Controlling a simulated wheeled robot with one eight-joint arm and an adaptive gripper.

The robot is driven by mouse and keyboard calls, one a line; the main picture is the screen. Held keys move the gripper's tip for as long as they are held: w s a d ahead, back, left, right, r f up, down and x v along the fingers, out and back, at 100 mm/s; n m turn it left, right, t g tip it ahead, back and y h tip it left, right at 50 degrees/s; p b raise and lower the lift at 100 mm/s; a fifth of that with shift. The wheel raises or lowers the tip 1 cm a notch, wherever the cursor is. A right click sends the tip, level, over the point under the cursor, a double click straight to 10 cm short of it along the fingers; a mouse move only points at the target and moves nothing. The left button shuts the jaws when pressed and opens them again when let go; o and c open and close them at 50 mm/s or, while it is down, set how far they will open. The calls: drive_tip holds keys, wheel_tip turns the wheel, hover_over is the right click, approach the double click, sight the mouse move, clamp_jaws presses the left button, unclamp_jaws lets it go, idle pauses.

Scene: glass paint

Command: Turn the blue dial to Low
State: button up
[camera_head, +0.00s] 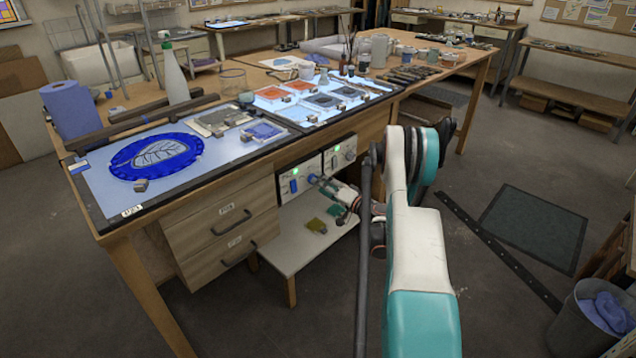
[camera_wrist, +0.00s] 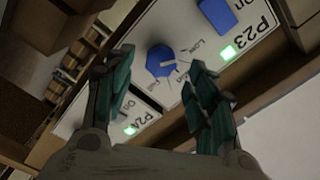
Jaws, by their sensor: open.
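The blue dial (camera_wrist: 160,61) sits on the pale control panel marked P23 (camera_wrist: 262,22), with small lettering around it, partly readable as "LOW". I cannot tell for sure which mark the dial points at. My gripper (camera_wrist: 161,66) is open, its two dark green fingers on either side of the dial in the wrist view. I cannot tell whether either finger touches it. In the head view my gripper (camera_head: 323,182) is at the panel (camera_head: 301,192) under the bench top, and it largely hides the dial.
A blue switch (camera_wrist: 218,13) and a lit green lamp (camera_wrist: 228,52) are on the same panel. A second panel (camera_head: 341,158), with its own green lamp (camera_wrist: 130,129), is beside it. A low white shelf (camera_head: 290,243) lies below; drawers (camera_head: 226,220) are left.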

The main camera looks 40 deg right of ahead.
drive_tip(key=shift+s+d, duration=0.1)
drive_tip(key=shift+s, duration=1.95)
